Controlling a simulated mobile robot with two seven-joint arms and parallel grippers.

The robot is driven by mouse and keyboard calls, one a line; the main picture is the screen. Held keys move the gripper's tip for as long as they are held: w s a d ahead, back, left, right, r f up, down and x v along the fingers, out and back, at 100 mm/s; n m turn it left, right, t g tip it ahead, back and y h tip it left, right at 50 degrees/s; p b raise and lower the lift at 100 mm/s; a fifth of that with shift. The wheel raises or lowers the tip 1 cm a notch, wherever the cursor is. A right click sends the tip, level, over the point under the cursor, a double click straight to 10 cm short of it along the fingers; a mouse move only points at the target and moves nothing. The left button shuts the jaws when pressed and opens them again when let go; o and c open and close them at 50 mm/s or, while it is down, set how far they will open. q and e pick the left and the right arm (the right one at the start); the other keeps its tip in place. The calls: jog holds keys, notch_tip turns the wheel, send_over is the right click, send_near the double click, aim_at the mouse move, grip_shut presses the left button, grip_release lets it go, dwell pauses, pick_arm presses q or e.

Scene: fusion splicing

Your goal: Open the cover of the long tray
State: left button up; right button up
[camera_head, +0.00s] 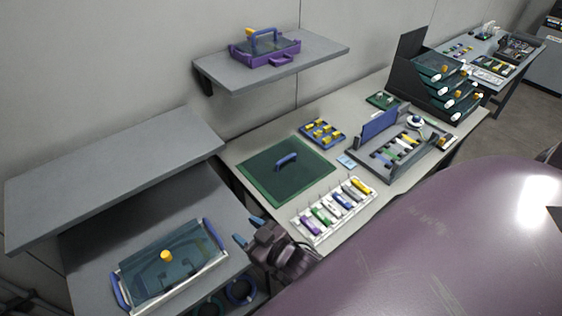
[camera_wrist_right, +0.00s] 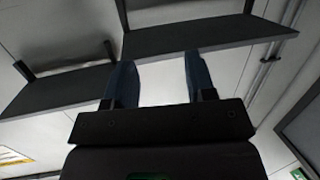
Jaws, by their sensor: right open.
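A long white tray (camera_head: 206,267) with blue end handles sits on the left table, under a dark translucent cover (camera_head: 185,262) with a yellow knob (camera_head: 166,256). The cover lies flat over the tray. My right gripper (camera_head: 248,231) is to the right of the tray, near the gap between the two tables. Its two blue fingers are spread, with nothing between them. In the right wrist view the open gripper (camera_wrist_right: 159,70) points at the wall and shelves; the tray is not in that view. My left gripper is not in view.
A grey shelf (camera_head: 110,170) overhangs the back of the left table. The middle table holds a green-framed panel (camera_head: 262,190) with a blue handle, and a white rack (camera_head: 308,233) of coloured pieces. Blue rings (camera_head: 240,290) lie below the tray's right end.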

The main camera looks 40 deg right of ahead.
jog(key=s+d+f+m+g+h, duration=0.1)
jog(key=s+d+f+g+h, duration=0.1)
jog(key=s+d+f, duration=0.2)
jog(key=shift+s+d+f+m+h+p, duration=0.2)
jog(key=shift+s+d+m+h+p, duration=0.15)
jog(key=shift+s+d, duration=0.45)
jog(key=shift+s+a, duration=0.1)
